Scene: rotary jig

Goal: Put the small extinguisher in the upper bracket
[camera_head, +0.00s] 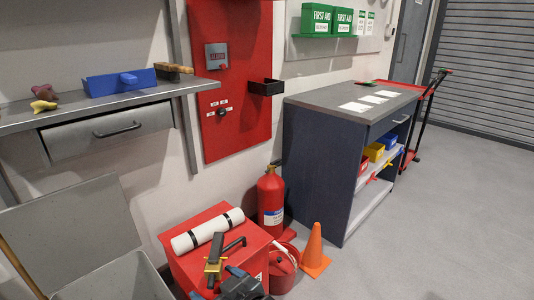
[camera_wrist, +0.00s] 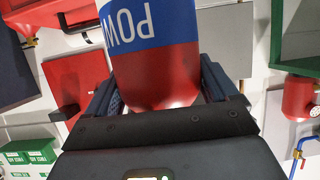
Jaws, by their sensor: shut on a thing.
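My gripper (camera_head: 240,284) is at the bottom of the head view, shut on the small extinguisher. The extinguisher's brass valve and black lever (camera_head: 214,262) show there, in front of a red chest. In the wrist view, its red body with a blue "POW" label (camera_wrist: 150,25) sits between the jaws (camera_wrist: 162,100); its far end is cut off. The upper bracket (camera_head: 266,87), a black box-like holder, is on the red wall board (camera_head: 238,130), apart from and above the gripper. It looks empty. A larger red extinguisher (camera_head: 270,198) stands on the floor below the board.
The red chest (camera_head: 185,260) carries a white roll (camera_head: 208,230). A red bucket-like thing (camera_head: 283,274) and an orange cone (camera_head: 315,250) stand to its right. A dark workbench (camera_head: 315,160) is right of the board, a grey shelf (camera_head: 60,116) left. Floor at right is clear.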

